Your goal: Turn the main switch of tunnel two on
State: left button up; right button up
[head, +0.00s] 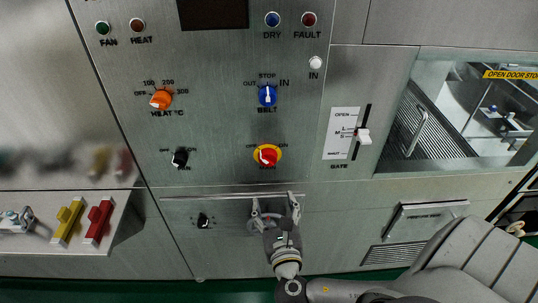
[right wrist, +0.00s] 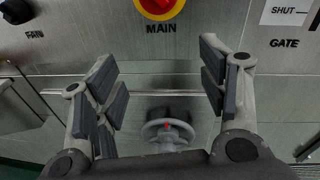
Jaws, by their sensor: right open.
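The main switch (head: 267,155) is a red knob on a yellow disc, low on the steel control panel, with the label MAIN partly covered in the head view. In the right wrist view the main switch (right wrist: 160,6) is cut by the top edge, with MAIN readable under it. My right gripper (head: 275,204) stands just below the switch in the head view, apart from it. In the right wrist view the right gripper (right wrist: 158,62) has its fingers spread wide with nothing between them. My left gripper is not in view.
A grey handwheel (right wrist: 168,132) sits below the switch, behind my right gripper. Nearby are the black fan knob (head: 180,158), blue belt knob (head: 267,95), orange heat knob (head: 161,99) and white gate lever (head: 363,135). Yellow (head: 68,222) and red (head: 99,221) handles stick out at left.

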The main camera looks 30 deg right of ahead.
jog(key=t, duration=0.1)
send_near(269, 164)
jog(key=s, duration=0.1)
jog(key=shift+n, duration=0.3)
jog(key=p+x, duration=0.3)
jog(key=x, duration=0.5)
jog(key=shift+w+r, duration=0.15)
jog(key=shift+w, duration=0.25)
jog(key=shift+w+d, duration=0.25)
jog(key=shift+w, duration=0.4)
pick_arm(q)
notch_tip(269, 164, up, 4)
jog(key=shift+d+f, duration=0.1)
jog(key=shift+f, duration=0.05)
pick_arm(e)
jog(key=shift+c, duration=0.2)
jog(key=c, duration=1)
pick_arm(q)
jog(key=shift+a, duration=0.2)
